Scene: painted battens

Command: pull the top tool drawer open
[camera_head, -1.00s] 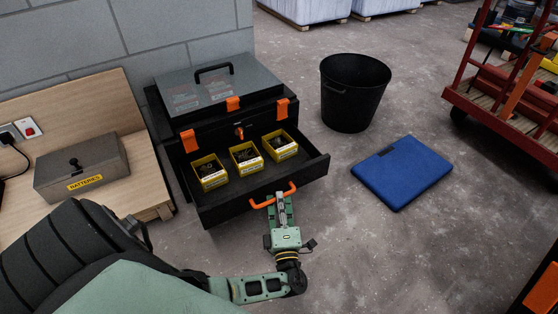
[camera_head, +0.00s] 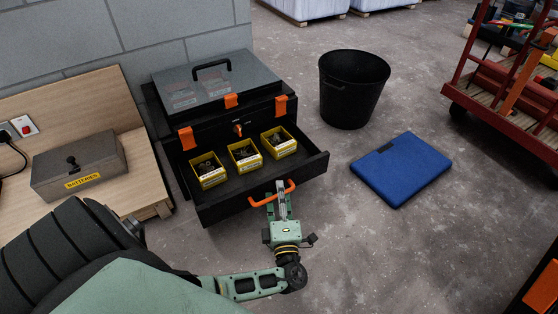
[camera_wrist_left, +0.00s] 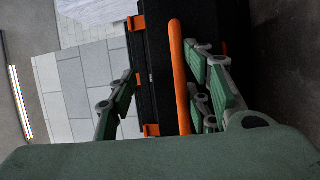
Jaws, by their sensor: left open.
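The black tool chest (camera_head: 215,128) stands against the wall, its drawer (camera_head: 262,203) pulled well out. Three yellow bins of small parts sit in the drawer: left (camera_head: 208,171), middle (camera_head: 244,156) and right (camera_head: 278,142). An orange bar handle (camera_head: 266,201) is on the drawer front. My left gripper (camera_head: 283,189) is at this handle, with its fingers reaching to the bar. In the left wrist view, the gripper (camera_wrist_left: 165,85) is open and the orange handle (camera_wrist_left: 179,75) runs between its fingers, nearer the right one. My right gripper is not in view.
A wooden bench (camera_head: 150,180) with a grey batteries box (camera_head: 80,166) is at the left. A black bucket (camera_head: 352,92) and a blue case (camera_head: 400,170) are on the floor to the right. A red cart (camera_head: 500,105) is farther right.

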